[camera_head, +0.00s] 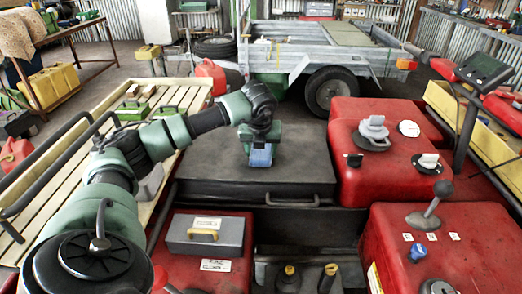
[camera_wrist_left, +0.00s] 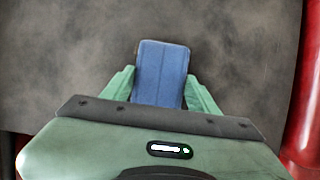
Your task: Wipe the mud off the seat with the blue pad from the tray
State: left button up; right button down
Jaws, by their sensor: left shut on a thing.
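My left gripper (camera_head: 260,146) reaches in from the left and points down over the dark grey seat (camera_head: 215,172). It is shut on the blue pad (camera_head: 260,157), which is low over the seat; I cannot tell whether it touches. In the left wrist view the blue pad (camera_wrist_left: 160,75) sits between the two green fingers (camera_wrist_left: 160,92). The seat (camera_wrist_left: 60,60) fills most of that view and shows blotchy brownish smears, which I cannot clearly tell from its surface. My right gripper is not in view. I cannot make out the tray for certain.
Red bodywork (camera_head: 385,150) with knobs and caps stands right of the seat. A slatted wooden rack (camera_head: 100,150) runs along the left. A trailer (camera_head: 310,60) stands behind.

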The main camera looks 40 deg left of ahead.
pick_arm(q)
jog(key=shift+w+a+f, duration=0.15)
jog(key=shift+w+a, duration=0.45)
jog(key=shift+w, duration=0.1)
jog(key=shift+w+a+f, duration=0.1)
jog(key=shift+w+a, duration=0.45)
jog(key=shift+w, duration=0.15)
jog(key=shift+w+a+r+p, duration=0.1)
jog(key=shift+a+r+p, duration=0.05)
jog(key=shift+r+p, duration=1.85)
jog(key=shift+r, duration=1)
jog(key=shift+r+p, duration=1.05)
jog(key=shift+r, duration=0.5)
